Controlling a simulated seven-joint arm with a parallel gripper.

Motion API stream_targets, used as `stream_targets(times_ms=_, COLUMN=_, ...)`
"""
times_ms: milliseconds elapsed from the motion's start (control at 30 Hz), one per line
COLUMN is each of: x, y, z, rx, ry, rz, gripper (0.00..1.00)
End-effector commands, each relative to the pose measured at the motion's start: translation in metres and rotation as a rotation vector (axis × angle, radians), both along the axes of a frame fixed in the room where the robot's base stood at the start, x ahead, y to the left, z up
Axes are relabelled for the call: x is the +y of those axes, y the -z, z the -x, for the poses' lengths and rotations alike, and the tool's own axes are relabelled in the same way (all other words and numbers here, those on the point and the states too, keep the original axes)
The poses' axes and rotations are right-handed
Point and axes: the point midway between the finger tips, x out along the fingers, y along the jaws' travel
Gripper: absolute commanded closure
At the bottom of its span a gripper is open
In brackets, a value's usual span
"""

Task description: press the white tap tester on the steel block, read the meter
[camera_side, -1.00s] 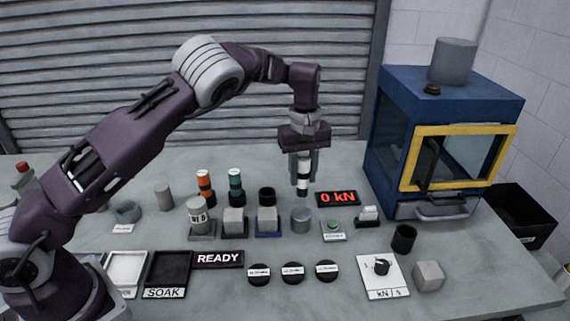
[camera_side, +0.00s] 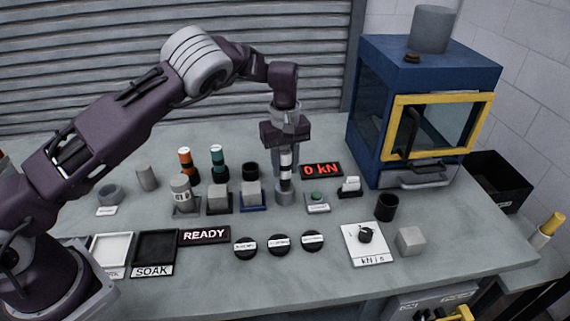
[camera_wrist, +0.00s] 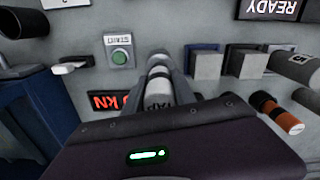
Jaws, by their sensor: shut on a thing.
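My gripper (camera_side: 286,172) points straight down, shut on the white tap tester (camera_side: 286,159), which has black bands. The tester also shows between the fingers in the wrist view (camera_wrist: 157,92), with "TAP" printed on it. The tester's lower end is at the top of a short round steel-grey block (camera_side: 285,198); they seem to touch, but I cannot tell how hard. The meter (camera_side: 321,170) behind and to the right reads 0 kN in red. In the wrist view the meter (camera_wrist: 104,100) is partly hidden by my gripper.
A green button (camera_side: 317,196) sits close on the right. Grey cubes (camera_side: 251,191) on pads stand close on the left, with orange (camera_side: 186,162) and teal (camera_side: 217,160) cylinders behind. A blue cabinet (camera_side: 372,125) with a yellow-framed door stands at the right.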

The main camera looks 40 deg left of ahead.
Motion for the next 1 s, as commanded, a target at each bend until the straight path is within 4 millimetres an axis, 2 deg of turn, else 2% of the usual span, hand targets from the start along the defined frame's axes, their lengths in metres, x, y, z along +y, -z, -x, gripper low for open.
stream_targets(times_ms=1000, x=0.0004, y=0.0084, z=-0.0004, rx=-0.001, ry=-0.001, rz=0.000, gripper=1.00)
